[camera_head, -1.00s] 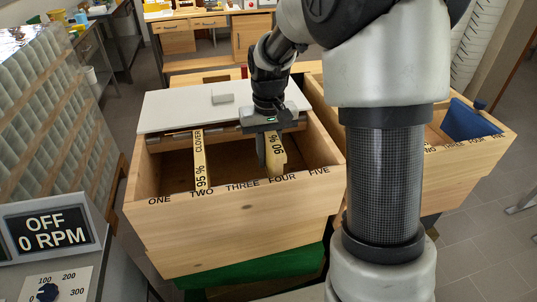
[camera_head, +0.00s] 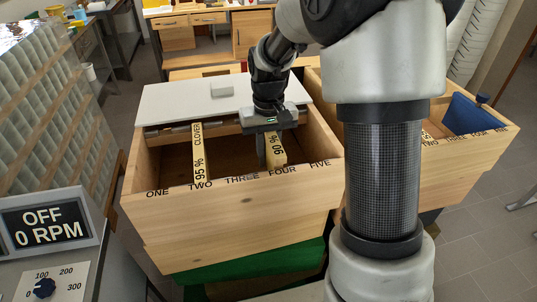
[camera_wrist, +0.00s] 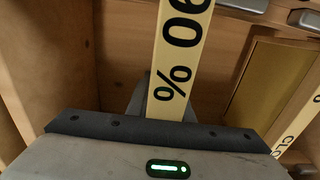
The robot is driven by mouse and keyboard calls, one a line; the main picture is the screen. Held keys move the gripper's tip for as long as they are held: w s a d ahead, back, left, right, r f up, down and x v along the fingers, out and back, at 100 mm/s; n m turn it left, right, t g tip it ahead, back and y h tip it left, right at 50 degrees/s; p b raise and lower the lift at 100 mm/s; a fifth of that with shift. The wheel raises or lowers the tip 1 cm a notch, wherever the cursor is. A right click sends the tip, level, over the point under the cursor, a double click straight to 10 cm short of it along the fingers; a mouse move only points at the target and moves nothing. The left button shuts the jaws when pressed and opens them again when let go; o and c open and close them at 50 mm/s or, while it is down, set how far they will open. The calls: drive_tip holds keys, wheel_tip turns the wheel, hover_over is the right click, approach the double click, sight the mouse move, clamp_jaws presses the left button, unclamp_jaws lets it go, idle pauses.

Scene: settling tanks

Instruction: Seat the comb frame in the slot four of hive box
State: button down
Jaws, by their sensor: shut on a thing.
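The comb frame (camera_head: 276,150) shows as a pale top bar marked "90 %"; its lower part is hidden inside the hive box (camera_head: 235,215). My gripper (camera_head: 266,142) is shut on the bar. The bar's near end is just by the front rim at the label FOUR. I cannot tell whether its ends rest on the rims. In the wrist view the bar (camera_wrist: 180,55) runs up from my gripper (camera_wrist: 160,105), with a dark finger showing to its left.
A second frame marked "95 % CLOVER" (camera_head: 199,155) sits at slot two. A white lid (camera_head: 215,101) covers the back of the box, with a small grey block (camera_head: 222,90) on it. Another wooden box (camera_head: 470,150) with a blue item (camera_head: 472,116) stands to the right.

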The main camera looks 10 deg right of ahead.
drive_tip(key=shift+f+b, duration=1)
drive_tip(key=shift+f, duration=0.6)
drive_tip(key=c, duration=1.5)
unclamp_jaws()
wheel_tip(320, 180, up, 17)
drive_tip(key=p, duration=0.2)
drive_tip(key=shift+r+p, duration=0.2)
drive_tip(key=shift+p, duration=0.1)
